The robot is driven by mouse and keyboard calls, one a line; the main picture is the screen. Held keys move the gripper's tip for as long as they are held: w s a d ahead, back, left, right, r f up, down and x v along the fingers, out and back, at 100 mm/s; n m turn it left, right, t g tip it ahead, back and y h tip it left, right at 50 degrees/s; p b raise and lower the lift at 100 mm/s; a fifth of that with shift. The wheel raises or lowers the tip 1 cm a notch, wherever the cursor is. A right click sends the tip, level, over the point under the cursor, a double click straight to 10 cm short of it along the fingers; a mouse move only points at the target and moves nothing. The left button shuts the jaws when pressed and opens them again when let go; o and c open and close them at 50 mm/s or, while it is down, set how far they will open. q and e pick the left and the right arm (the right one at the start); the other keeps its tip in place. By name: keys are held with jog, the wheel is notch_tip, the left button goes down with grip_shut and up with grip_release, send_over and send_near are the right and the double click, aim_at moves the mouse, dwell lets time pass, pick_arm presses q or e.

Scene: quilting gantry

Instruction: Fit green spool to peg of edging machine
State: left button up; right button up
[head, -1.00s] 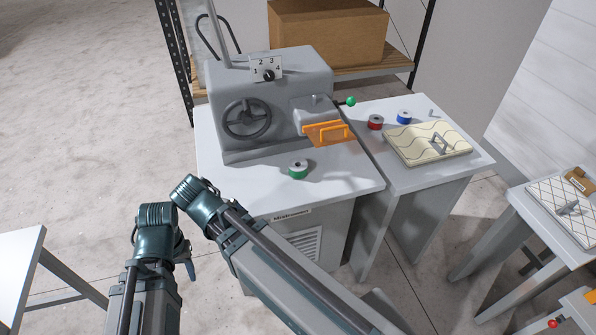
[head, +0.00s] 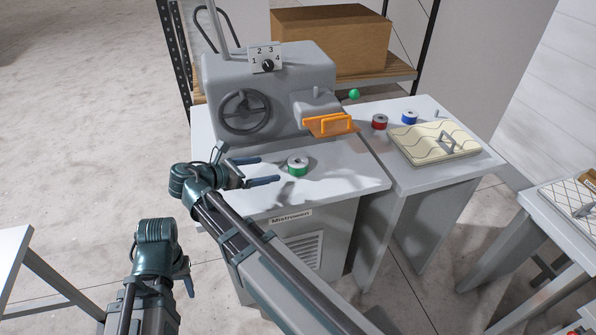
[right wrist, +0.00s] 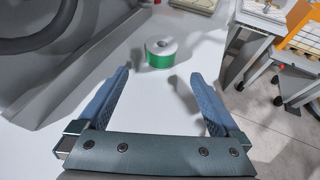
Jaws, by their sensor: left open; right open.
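The green spool (head: 298,167), with white top and a centre hole, stands upright on the white table of the grey edging machine (head: 290,75). A short grey peg (head: 316,91) stands on the machine's side housing, above the orange guard. My right gripper (head: 270,169) is open and empty, left of the spool, fingers pointing at it. In the right wrist view the spool (right wrist: 160,58) sits just beyond and between the open fingertips (right wrist: 161,76), apart from both. My left gripper (head: 188,284) is low at the left, away from the table, mostly hidden behind its wrist.
The orange guard (head: 330,125) and a green-knobbed lever (head: 354,95) project beside the peg. The handwheel (head: 245,111) is on the machine's front. A red spool (head: 379,122), a blue spool (head: 409,117) and a quilted panel (head: 425,145) lie on the side table. Table around the green spool is clear.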

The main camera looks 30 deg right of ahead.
aim_at(298, 165)
jog(key=shift+r, duration=0.1)
jog(key=b+x, duration=0.3)
jog(key=x, duration=0.4)
jog(key=shift+d, duration=0.1)
jog(key=shift+x, duration=0.8)
jog(key=b+x, duration=0.2)
jog(key=x, duration=0.2)
jog(key=shift+f, duration=0.25)
jog(key=shift+d+f, duration=0.1)
jog(key=shift+d, duration=0.45)
jog(key=shift+c, duration=0.3)
